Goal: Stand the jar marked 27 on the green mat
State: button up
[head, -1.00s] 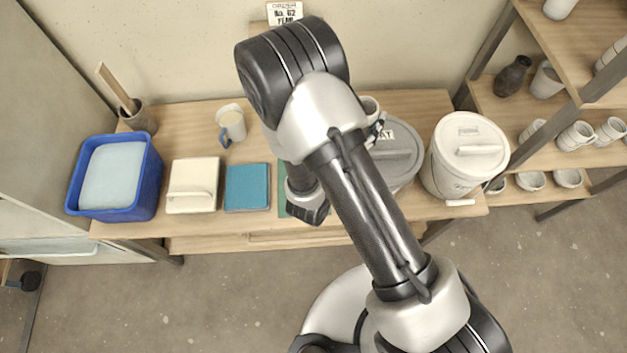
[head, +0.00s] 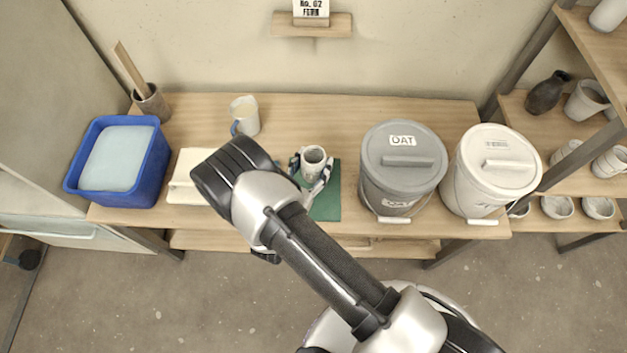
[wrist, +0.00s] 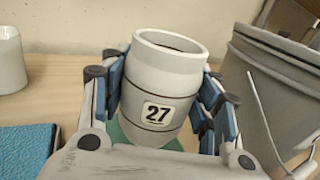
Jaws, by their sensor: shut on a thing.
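The jar marked 27 (wrist: 172,80) is pale grey with dark bands and an open top. My gripper (wrist: 161,98) is shut on it, with blue-padded fingers on both sides. In the head view the jar (head: 314,155) shows upright between the fingers of my gripper (head: 312,170), over the back part of the green mat (head: 328,205). A strip of the green mat (wrist: 117,132) shows below the jar in the wrist view. The jar's base is partly hidden, so I cannot tell whether it touches the mat.
A grey lidded bucket (head: 403,160) stands close right of the mat, with a white lidded bucket (head: 492,170) beyond. A pitcher (head: 245,115) stands behind left.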

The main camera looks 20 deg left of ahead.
aim_at(313, 177)
jog(key=shift+f+b, duration=1.25)
jog(key=shift+f, duration=2.55)
jog(key=shift+f, duration=0.2)
jog(key=o, duration=1.3)
jog(key=shift+r, duration=0.1)
